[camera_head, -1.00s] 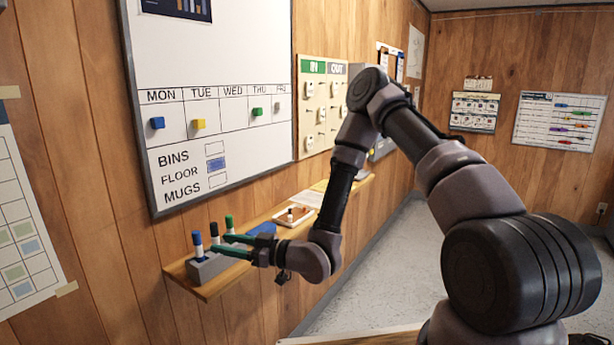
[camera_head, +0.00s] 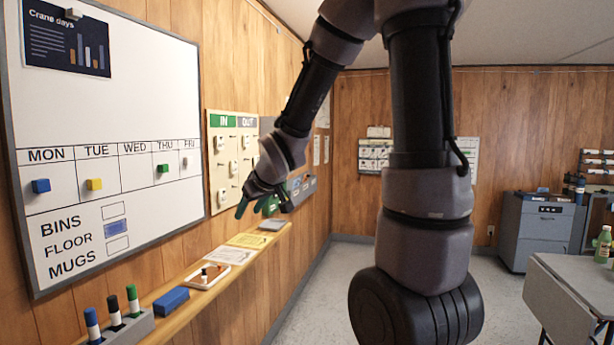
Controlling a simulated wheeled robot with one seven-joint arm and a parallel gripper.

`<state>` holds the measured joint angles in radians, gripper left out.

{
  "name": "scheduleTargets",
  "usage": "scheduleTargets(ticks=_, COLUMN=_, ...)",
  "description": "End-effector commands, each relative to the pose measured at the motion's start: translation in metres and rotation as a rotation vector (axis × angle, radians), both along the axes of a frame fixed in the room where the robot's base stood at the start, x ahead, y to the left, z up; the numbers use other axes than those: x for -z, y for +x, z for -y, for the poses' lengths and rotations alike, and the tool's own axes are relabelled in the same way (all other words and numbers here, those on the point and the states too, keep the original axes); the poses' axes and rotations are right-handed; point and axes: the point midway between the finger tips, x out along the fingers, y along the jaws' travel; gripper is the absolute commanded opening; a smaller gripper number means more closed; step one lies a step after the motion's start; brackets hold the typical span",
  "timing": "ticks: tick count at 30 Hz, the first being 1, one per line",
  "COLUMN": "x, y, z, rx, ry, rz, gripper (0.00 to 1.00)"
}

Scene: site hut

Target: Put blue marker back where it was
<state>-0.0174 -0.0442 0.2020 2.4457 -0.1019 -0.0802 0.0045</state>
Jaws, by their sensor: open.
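The blue marker (camera_head: 93,326) stands upright in the grey holder (camera_head: 137,328) at the lower left, on the wall shelf. A black-capped marker (camera_head: 115,313) and a green-capped marker (camera_head: 133,300) stand in the same holder to its right. My gripper (camera_head: 254,209) is open, with green fingers pointing down, in front of the IN/OUT board and above the far part of the shelf. It is well away from the holder, and nothing shows between its fingers.
The shelf (camera_head: 205,306) bears a blue eraser (camera_head: 171,301), a white tray (camera_head: 208,277) with small items and papers (camera_head: 233,256). The whiteboard (camera_head: 110,100) hangs above. A grey cabinet (camera_head: 540,230) and a table with a green bottle (camera_head: 603,245) stand at the right.

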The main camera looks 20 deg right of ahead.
Motion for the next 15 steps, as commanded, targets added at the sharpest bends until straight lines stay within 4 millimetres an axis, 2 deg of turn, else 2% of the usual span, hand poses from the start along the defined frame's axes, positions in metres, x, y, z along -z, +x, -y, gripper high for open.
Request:
scheduleTargets(ticks=1, x=-0.022, y=-0.015, z=0.016, rx=0.07, ry=0.018, rz=-0.009, gripper=0.55)
scheduleTargets(ticks=6, x=-0.068, y=-0.078, z=0.055, rx=0.287, ry=0.131, rz=-0.096, gripper=0.55)
scheduleTargets(ticks=12, x=-0.102, y=-0.159, z=0.071, rx=0.46, ry=0.32, rz=-0.2, gripper=0.55)
scheduleTargets(ticks=15, x=-0.11, y=-0.188, z=0.071, rx=0.501, ry=0.396, rz=-0.242, gripper=0.55)
